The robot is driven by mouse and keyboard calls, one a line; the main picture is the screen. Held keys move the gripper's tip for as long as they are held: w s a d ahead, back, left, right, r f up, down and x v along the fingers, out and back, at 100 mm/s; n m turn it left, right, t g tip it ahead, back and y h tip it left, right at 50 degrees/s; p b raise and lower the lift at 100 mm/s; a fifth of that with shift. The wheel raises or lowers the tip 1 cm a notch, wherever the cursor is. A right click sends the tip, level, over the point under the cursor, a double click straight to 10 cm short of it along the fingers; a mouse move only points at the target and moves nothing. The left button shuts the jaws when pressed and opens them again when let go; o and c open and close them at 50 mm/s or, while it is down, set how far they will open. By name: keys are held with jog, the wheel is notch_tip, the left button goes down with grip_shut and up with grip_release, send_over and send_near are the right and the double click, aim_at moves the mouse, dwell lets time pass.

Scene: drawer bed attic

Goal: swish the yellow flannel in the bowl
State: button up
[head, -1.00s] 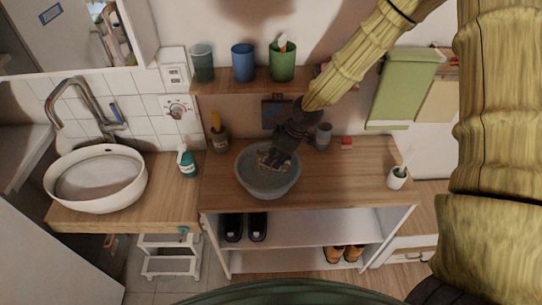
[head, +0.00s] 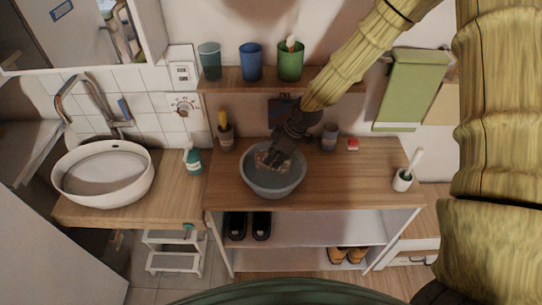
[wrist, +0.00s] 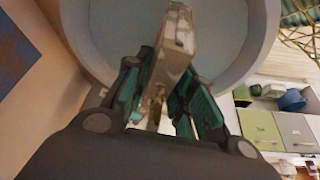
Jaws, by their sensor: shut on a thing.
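The grey bowl (head: 287,185) stands on the wooden counter, and its pale inside wall shows in the wrist view (wrist: 250,30). My gripper (head: 277,157) reaches down into the bowl from the upper right. In the wrist view my gripper (wrist: 168,95) has its dark, green-padded fingers closed around a pale yellowish-beige piece, the flannel (wrist: 176,40). The flannel also shows as a pale patch inside the bowl in the head view (head: 267,164). I cannot tell how deep it sits or whether it touches the bowl's bottom.
A bottle with a yellow top (head: 225,137) stands left behind the bowl; a grey cup (head: 329,138) and a small red item (head: 352,145) stand right. A brush holder (head: 402,181) is at the counter's right end. A shelf with cups (head: 230,76) hangs above.

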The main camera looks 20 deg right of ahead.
dwell(0.4)
jog(key=shift+s+d+p, duration=0.3)
jog(key=shift+d+p, duration=0.05)
jog(key=shift+d, duration=0.6)
jog(key=shift+w+a, duration=0.3)
jog(key=shift+a, duration=0.65)
jog(key=shift+s+d+p, duration=0.3)
jog(key=shift+d+p, duration=0.1)
jog(key=shift+d, duration=0.55)
jog(key=shift+w+a+b, duration=0.15)
jog(key=shift+w+a, duration=0.15)
jog(key=shift+a, duration=0.7)
jog(key=shift+w+a+b, duration=0.15)
jog(key=shift+w+a, duration=0.15)
jog(key=shift+a, duration=0.65)
jog(key=shift+s+d+p, duration=0.15)
jog(key=shift+d, duration=0.35)
jog(key=shift+s+d+p, duration=0.15)
jog(key=shift+d, duration=0.35)
